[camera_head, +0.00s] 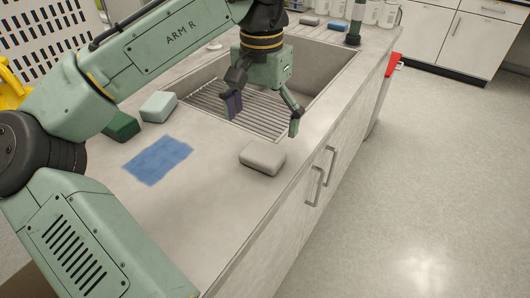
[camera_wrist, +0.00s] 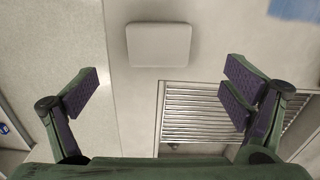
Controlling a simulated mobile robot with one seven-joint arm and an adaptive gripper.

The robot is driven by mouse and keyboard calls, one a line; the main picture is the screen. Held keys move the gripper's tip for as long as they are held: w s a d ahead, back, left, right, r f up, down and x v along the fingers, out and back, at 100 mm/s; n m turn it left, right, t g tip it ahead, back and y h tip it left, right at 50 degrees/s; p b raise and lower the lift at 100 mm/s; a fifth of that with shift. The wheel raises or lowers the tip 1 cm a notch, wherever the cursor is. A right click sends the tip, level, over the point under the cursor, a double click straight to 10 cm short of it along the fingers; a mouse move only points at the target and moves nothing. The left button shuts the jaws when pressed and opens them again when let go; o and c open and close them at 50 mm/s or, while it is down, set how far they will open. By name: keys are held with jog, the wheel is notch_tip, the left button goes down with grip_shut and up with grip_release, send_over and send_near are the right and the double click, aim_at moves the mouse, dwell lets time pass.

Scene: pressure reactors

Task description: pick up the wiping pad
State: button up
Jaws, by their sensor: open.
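A pale grey, rounded block that looks like the wiping pad (camera_head: 262,158) lies flat on the counter near its front edge, just beside the sink. In the wrist view the pad (camera_wrist: 158,44) is at the top middle, ahead of the fingertips and sideways between them. My gripper (camera_head: 264,113) is open and empty, fingers pointing down over the sink's near end. In the wrist view my gripper (camera_wrist: 160,92) has its purple-padded fingers wide apart. It is apart from the pad, which is fully visible.
A pale green block (camera_head: 158,106) and a dark green block (camera_head: 121,127) lie on the counter (camera_head: 205,205) at left. A flat blue patch (camera_head: 158,159) is nearer. The sink holds a ribbed rack (camera_head: 215,98). Bottles (camera_head: 372,12) stand at the back. Cabinet handles (camera_head: 314,185) stick out in front.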

aim_at(262, 153)
notch_tip(262, 153, down, 8)
jog(key=shift+s+r+p, duration=0.15)
jog(key=shift+p, duration=0.3)
jog(key=c, duration=0.9)
jog(key=shift+r, duration=0.1)
jog(key=shift+r, duration=0.45)
notch_tip(262, 153, up, 2)
jog(key=shift+r+b, duration=0.15)
jog(key=shift+b, duration=0.2)
jog(key=s+d+b, duration=0.1)
jog(key=s, duration=0.4)
jog(key=s+d+r, duration=0.1)
jog(key=s+d, duration=0.1)
jog(key=s, duration=0.3)
jog(key=s+d+b, duration=0.1)
jog(key=s+d, duration=0.1)
jog(key=s, duration=0.3)
jog(key=shift+s+d+r+b, duration=0.1)
jog(key=shift+d+r+b, duration=0.05)
jog(key=shift+r+b, duration=0.2)
